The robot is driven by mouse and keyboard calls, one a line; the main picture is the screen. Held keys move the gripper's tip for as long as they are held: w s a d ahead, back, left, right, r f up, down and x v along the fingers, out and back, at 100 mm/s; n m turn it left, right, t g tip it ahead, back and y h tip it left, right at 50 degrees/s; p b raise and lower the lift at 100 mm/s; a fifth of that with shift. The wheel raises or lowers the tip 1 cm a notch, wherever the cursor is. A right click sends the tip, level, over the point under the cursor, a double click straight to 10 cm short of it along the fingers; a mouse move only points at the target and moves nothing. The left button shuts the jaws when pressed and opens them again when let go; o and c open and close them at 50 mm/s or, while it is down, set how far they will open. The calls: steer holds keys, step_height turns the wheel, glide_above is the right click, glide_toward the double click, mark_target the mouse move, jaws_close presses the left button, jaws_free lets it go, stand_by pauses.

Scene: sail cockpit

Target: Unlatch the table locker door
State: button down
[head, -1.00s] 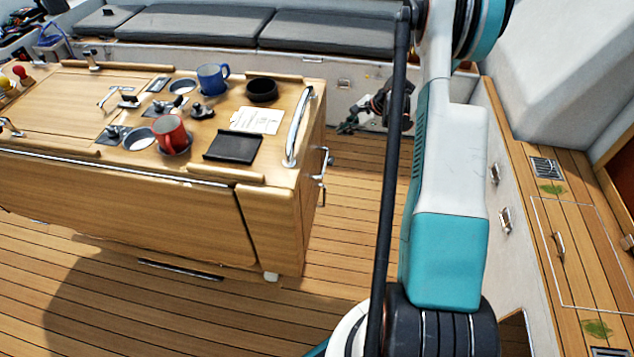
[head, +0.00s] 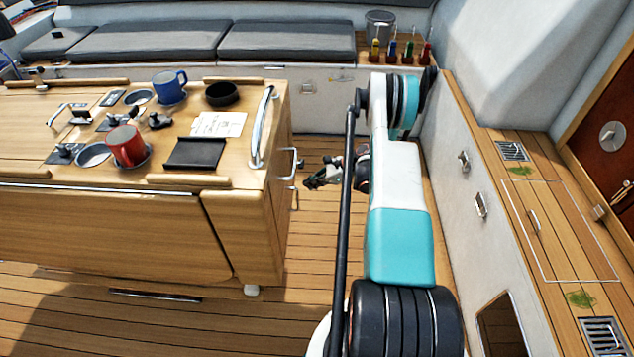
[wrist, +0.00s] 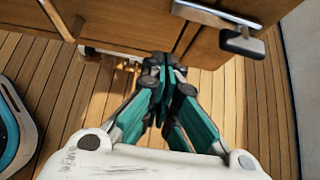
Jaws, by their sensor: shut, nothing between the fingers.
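The wooden table (head: 130,230) stands left of my arm. On its right end face, seen very edge-on in the head view, is chrome latch hardware (head: 293,163); the locker door's outline cannot be made out there. My gripper (head: 310,182) is low beside that end, just right of the hardware. In the wrist view my gripper (wrist: 163,66) is shut and empty, its fingertips together below the wooden panels (wrist: 205,45). A metal lever with a dark knob (wrist: 242,42) sticks out at upper right, apart from the fingers. The panels look closed.
A red mug (head: 127,147), a blue mug (head: 169,88) and a black bowl (head: 221,94) stand on the table top. A chrome grab rail (head: 262,127) runs along its right edge.

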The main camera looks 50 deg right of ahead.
steer(key=b+x, duration=0.2)
steer(key=x, duration=0.3)
steer(key=shift+r+b, duration=0.3)
steer(key=shift+r, duration=1.8)
